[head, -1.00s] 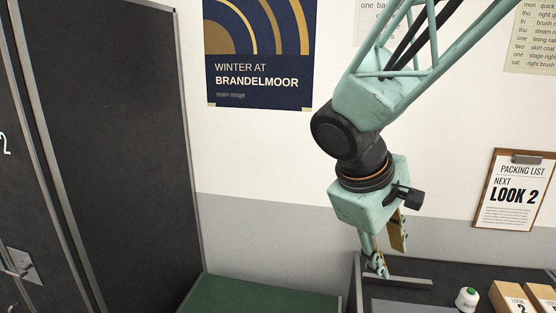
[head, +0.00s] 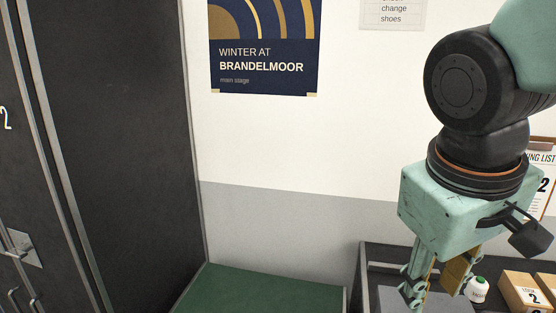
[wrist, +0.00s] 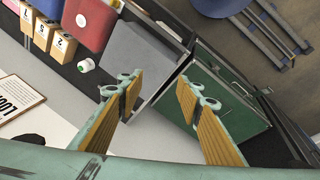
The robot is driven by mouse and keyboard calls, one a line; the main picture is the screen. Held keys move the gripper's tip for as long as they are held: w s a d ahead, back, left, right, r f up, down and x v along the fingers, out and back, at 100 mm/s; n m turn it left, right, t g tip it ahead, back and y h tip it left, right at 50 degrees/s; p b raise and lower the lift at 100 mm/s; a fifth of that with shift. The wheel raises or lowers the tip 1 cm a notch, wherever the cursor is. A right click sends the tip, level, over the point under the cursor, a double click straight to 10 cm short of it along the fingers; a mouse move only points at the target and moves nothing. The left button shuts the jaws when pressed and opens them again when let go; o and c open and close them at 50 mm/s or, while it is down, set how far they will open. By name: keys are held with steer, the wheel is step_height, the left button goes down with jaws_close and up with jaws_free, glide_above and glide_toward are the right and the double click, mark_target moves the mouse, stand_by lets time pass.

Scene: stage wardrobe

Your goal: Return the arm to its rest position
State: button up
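My gripper (head: 437,280) hangs from my mint-green arm at the right of the head view, fingers pointing down, in front of the dark table. In the wrist view my gripper (wrist: 158,92) shows its two yellow-padded fingers well apart, with nothing between them. It is open and empty. The fingertips appear above the area where the grey panel meets the green-topped cabinet, apart from both. In the head view the lower fingertips run close to the bottom edge of the picture.
A dark locker (head: 110,150) stands at the left, beside a green-topped cabinet (head: 255,295). A white-and-green container (head: 477,289) and cardboard boxes (head: 524,292) sit on the table at the right. The wrist view also shows a red case (wrist: 88,22) and a blue stool (wrist: 225,8).

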steer(key=s+a+f+m+t+y+b, duration=0.1)
steer(key=s+a+f+m+y+b, duration=0.1)
steer(key=s, duration=0.7)
steer(key=shift+a+m+b, duration=0.4)
steer(key=shift+a+b, duration=0.35)
steer(key=shift+b, duration=0.15)
steer(key=shift+s+f, duration=0.1)
